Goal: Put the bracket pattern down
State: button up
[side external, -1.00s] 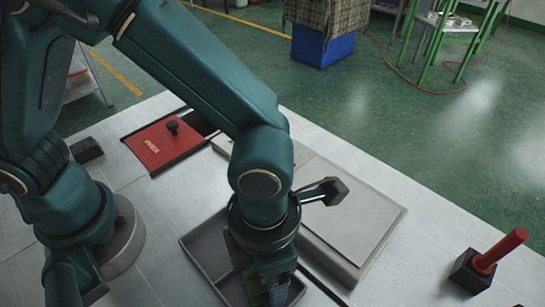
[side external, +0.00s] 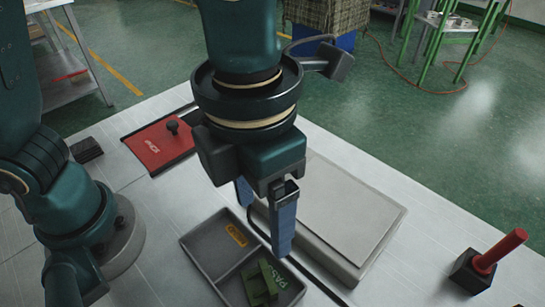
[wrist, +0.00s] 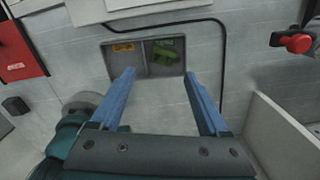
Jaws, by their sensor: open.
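The green bracket pattern (side external: 262,283) lies in the right compartment of a grey two-part tray (side external: 192,254), the one marked PASS. It also shows in the wrist view (wrist: 165,49), near the top middle. My gripper (side external: 262,222) is open and empty, with blue fingers, raised above the tray and apart from the bracket. In the wrist view the fingers (wrist: 160,75) are spread wide, with nothing between them. The left compartment holds only a yellow label (side external: 236,235).
A grey flat-topped block (side external: 352,215) stands right of the tray, with a dark cable (side external: 318,283) between them. A red plate with a black knob (side external: 158,146) lies behind. A red-handled tool on a black block (side external: 490,258) stands at the right.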

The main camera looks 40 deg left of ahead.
jog(key=a+m+t, duration=0.2)
jog(key=a+m, duration=0.7)
jog(key=m, duration=0.7)
jog(key=a+m+t, duration=0.3)
jog(key=a+m, duration=0.7)
jog(key=m, duration=0.7)
jog(key=shift+r, duration=0.45)
